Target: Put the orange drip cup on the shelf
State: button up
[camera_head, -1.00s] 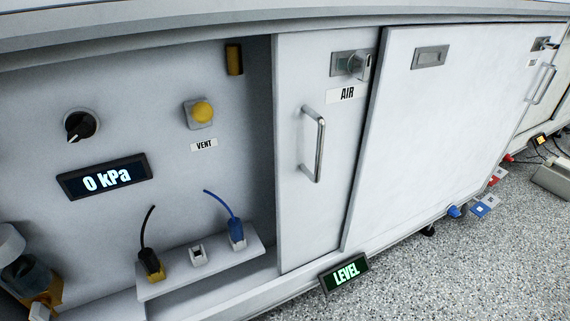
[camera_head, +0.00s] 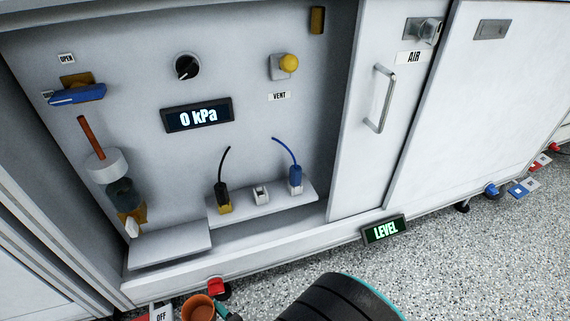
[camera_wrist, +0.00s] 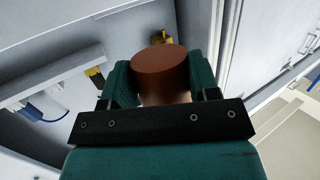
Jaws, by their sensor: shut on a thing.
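The orange-brown drip cup (camera_head: 197,308) is at the bottom edge of the head view, low in front of the cabinet. My gripper (camera_wrist: 160,88) is shut on the cup, with one green finger on each side; the cup also shows in the wrist view (camera_wrist: 160,68). In the head view only a small teal part of the gripper shows beside the cup. A low, bare white shelf (camera_head: 170,247) is inside the cabinet's left bay, behind and above the cup in the picture. A pipe fitting with a yellow block (camera_head: 132,214) hangs above the shelf.
A raised ledge (camera_head: 268,203) with black and blue plugs adjoins the shelf on the right. A blue-handled valve (camera_head: 78,94) is at upper left. A red part (camera_head: 216,286) stands at the cabinet's foot near the cup. My dark arm fills the bottom middle.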

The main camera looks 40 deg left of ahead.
jog(key=w+d+m+t+h+p, duration=0.2)
jog(key=w+d+m+t, duration=0.3)
jog(key=w, duration=0.8)
jog(key=w+d+m+t+h+p, duration=0.1)
jog(key=w+d+m+t+h, duration=0.15)
jog(key=w+d, duration=0.8)
jog(key=w+a+r+t+p, duration=0.1)
jog(key=w+r+t, duration=0.1)
jog(key=w+r, duration=0.4)
jog(key=w+d+r+m+t+h+p, duration=0.1)
jog(key=w+d+r+m+t+h, duration=0.1)
jog(key=w+d, duration=0.5)
jog(key=w+d+r+m+t+h+p, duration=0.2)
jog(key=w+d+r+m+t, duration=0.15)
jog(key=d, duration=0.65)
jog(key=w+d+r+m+t+h+p, duration=0.1)
jog(key=d+r+m+h+p, duration=0.2)
jog(key=d, duration=1)
jog(key=w+d+r+m+h, duration=0.1)
jog(key=d+r+m+h, duration=0.3)
jog(key=d, duration=0.8)
notch_tip(320, 180, up, 37)
jog(key=n+p, duration=0.2)
jog(key=p, duration=3.6)
jog(key=shift+w+f+h, duration=0.15)
jog(key=shift+w+h, duration=0.05)
jog(key=shift+h, duration=0.15)
